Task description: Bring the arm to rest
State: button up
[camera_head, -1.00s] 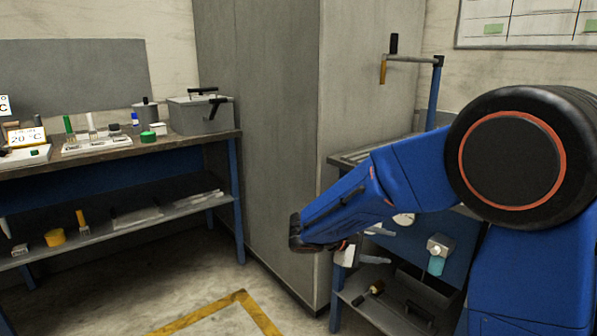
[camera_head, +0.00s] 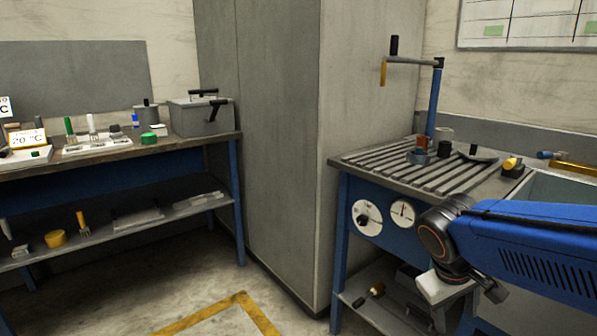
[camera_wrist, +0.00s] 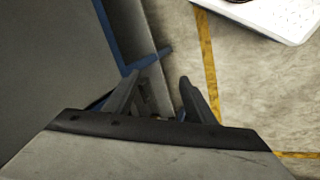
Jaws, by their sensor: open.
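My blue arm (camera_head: 540,235) reaches in from the right edge of the head view, in front of the slatted workbench. Its dark wrist joint (camera_head: 437,238) is bent, and the pale gripper body (camera_head: 445,287) hangs below it. The fingers are hard to make out there. In the wrist view my gripper (camera_wrist: 162,82) shows two dark fingers spread apart with nothing between them. It points down toward the floor beside a blue-framed bench.
A slatted bench (camera_head: 400,180) holds a crank post (camera_head: 435,100) and small items. A tall grey cabinet (camera_head: 270,130) stands mid-view. A second bench (camera_head: 120,157) with lab items is on the left. The floor (camera_head: 190,275) with yellow marking is clear.

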jog(key=s+a+m+t+y, duration=0.2)
jog(key=s+a+t+y, duration=0.1)
jog(key=s, duration=0.4)
jog(key=shift+s+a+r+y, duration=0.2)
jog(key=shift+s+y, duration=0.1)
jog(key=shift+y, duration=0.1)
